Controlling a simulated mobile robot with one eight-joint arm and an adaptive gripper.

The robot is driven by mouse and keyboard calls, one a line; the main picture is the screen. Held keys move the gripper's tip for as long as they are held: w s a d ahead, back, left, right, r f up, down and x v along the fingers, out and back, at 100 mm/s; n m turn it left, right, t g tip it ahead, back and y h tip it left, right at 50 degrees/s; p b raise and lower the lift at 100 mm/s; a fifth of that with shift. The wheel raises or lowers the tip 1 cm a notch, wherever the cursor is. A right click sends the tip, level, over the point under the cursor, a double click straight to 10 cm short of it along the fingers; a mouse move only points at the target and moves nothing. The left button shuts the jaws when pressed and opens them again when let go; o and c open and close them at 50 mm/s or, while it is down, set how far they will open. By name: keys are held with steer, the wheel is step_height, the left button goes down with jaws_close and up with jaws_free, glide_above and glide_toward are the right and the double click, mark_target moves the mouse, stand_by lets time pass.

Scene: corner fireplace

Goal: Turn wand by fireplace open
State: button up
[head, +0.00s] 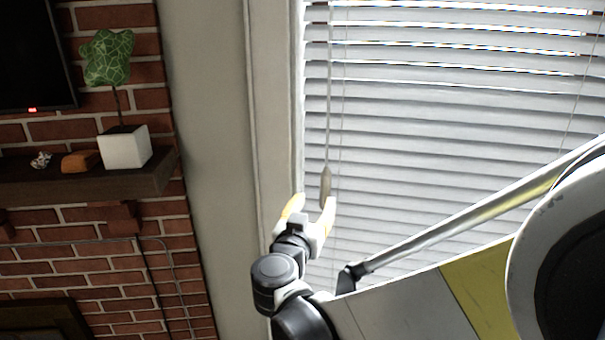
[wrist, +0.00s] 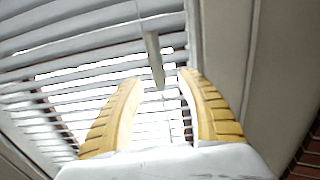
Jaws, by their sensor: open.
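The wand (head: 326,185) hangs in front of the white blinds (head: 440,130) near their left edge, a thin rod with a thicker grey handle at its lower end. My gripper (head: 312,203) is just below and around the lower end of the handle in the head view, fingers pointing up. In the wrist view the wand handle (wrist: 154,60) hangs between and beyond the two yellow fingertips (wrist: 160,78), closer to the right one. The gripper is open and holds nothing. Whether a finger touches the handle I cannot tell. The slats look mostly closed, with bright gaps near the top.
The window frame (head: 273,110) and a grey wall (head: 208,130) are close on the left. Beyond them are a brick fireplace (head: 90,268) and a mantel (head: 90,185) with a white potted plant (head: 125,148). A thin cord hangs beside the wand.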

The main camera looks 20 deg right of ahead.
mark_target(325, 187)
steer(key=x, duration=0.5)
steer(key=p+x, duration=0.1)
steer(key=x, duration=0.2)
steer(key=shift+s+d+r, duration=0.15)
steer(key=shift+d+r, duration=0.25)
steer(key=shift+d, duration=0.05)
steer(key=shift+w+d, duration=0.25)
steer(key=shift+w, duration=0.15)
jaws_close()
